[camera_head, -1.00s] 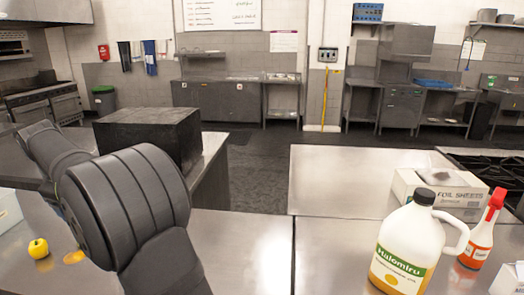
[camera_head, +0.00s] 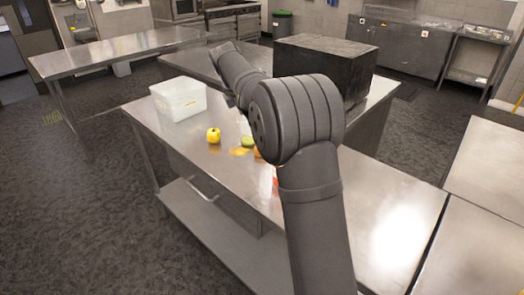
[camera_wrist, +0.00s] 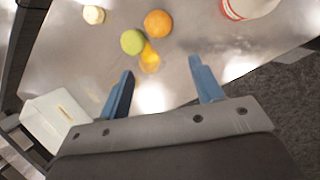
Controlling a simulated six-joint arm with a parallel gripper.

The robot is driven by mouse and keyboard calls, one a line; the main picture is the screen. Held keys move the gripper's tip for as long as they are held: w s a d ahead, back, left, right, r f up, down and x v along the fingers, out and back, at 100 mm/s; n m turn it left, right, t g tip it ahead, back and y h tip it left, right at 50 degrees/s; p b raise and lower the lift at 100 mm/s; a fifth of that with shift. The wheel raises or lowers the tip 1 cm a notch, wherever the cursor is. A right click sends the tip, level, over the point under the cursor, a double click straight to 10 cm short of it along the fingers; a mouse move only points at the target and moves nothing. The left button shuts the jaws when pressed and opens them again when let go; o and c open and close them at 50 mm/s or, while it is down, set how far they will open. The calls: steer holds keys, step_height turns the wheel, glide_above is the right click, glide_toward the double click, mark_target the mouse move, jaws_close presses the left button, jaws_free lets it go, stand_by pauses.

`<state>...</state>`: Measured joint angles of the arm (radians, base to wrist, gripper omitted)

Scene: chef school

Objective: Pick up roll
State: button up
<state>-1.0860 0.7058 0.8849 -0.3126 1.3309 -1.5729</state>
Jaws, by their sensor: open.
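A small pale, cream-coloured round thing (camera_wrist: 93,14) lies on the steel counter at the top left of the wrist view. It may be the roll, but it is too small to tell. My gripper (camera_wrist: 161,68) is open and empty, its two blue fingers apart above the counter. A green round fruit (camera_wrist: 132,42) and an orange (camera_wrist: 157,23) lie beyond the fingertips, with a yellow-orange patch close by. In the head view my arm hides the gripper and part of the counter.
A white plastic container (camera_head: 180,99) stands at the counter's left end. A yellow fruit (camera_head: 213,135) lies near it. A large black box (camera_head: 325,67) stands behind my arm. A red-and-white container (camera_wrist: 248,8) is at the wrist view's top right. The front-right counter is clear.

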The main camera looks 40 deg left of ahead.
steer(key=w+f+n, duration=0.1)
steer(key=f, duration=0.3)
steer(key=w+a+f+n, duration=0.1)
steer(key=w+f+n, duration=0.1)
steer(key=f, duration=0.2)
steer(key=w+f+n, duration=0.1)
steer(key=f+n, duration=0.1)
steer(key=f, duration=0.3)
steer(key=shift+w+a+h, duration=0.15)
steer(key=shift+w+h, duration=0.1)
steer(key=shift+h, duration=0.05)
steer(key=shift+w+x, duration=0.2)
steer(key=shift+x, duration=1.15)
steer(key=shift+w+x, duration=0.2)
steer(key=shift+x, duration=1.15)
steer(key=shift+r, duration=0.15)
steer(key=c, duration=0.7)
steer(key=shift+r, duration=0.15)
